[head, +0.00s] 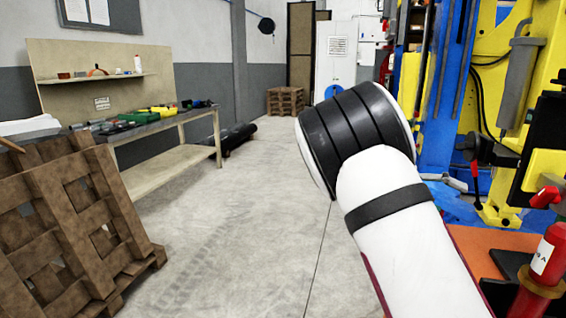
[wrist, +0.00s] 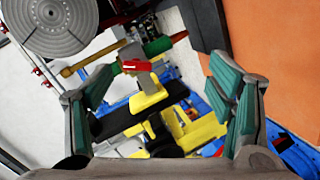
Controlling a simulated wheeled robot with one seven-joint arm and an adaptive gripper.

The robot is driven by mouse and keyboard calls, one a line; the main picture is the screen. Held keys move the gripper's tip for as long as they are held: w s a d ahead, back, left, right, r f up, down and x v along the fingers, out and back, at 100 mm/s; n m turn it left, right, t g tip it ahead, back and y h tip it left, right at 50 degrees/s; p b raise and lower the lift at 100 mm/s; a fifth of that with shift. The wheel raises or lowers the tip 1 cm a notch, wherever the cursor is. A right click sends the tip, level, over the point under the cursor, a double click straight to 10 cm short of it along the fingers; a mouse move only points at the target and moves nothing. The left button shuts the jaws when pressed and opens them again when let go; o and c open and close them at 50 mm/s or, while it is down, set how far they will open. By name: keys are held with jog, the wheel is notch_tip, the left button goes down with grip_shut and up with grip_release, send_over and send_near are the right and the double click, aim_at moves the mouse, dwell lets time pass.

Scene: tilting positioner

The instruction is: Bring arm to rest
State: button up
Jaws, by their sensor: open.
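My arm (head: 400,220) reaches up in the head view as a white link with a black-ringed joint at its end. My gripper is hidden there. In the wrist view my gripper (wrist: 160,110) is open, its two green-padded fingers wide apart. Nothing is held between them. Beyond the fingers are yellow, blue and black machine parts with a red-handled piece (wrist: 137,66). They appear farther off, not touching the fingers.
The blue and yellow machine (head: 450,100) stands close to the right of my arm, with a red cylinder (head: 548,255) in front. Wooden pallets (head: 75,225) and a workbench (head: 165,125) stand on the left. The grey floor (head: 250,220) between is clear.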

jog(key=s+a+n+t+y, duration=0.25)
jog(key=s+y, duration=0.45)
jog(key=s, duration=0.4)
jog(key=s+a+r+n+t+y, duration=0.2)
jog(key=s+a+n+t+y, duration=0.5)
jog(key=s+a, duration=0.9)
jog(key=s+d+r+m+p, duration=0.1)
jog(key=s+d+r+p, duration=0.1)
jog(key=s+r+p, duration=0.3)
jog(key=s+p, duration=0.3)
jog(key=s, duration=0.1)
jog(key=shift+r, duration=0.2)
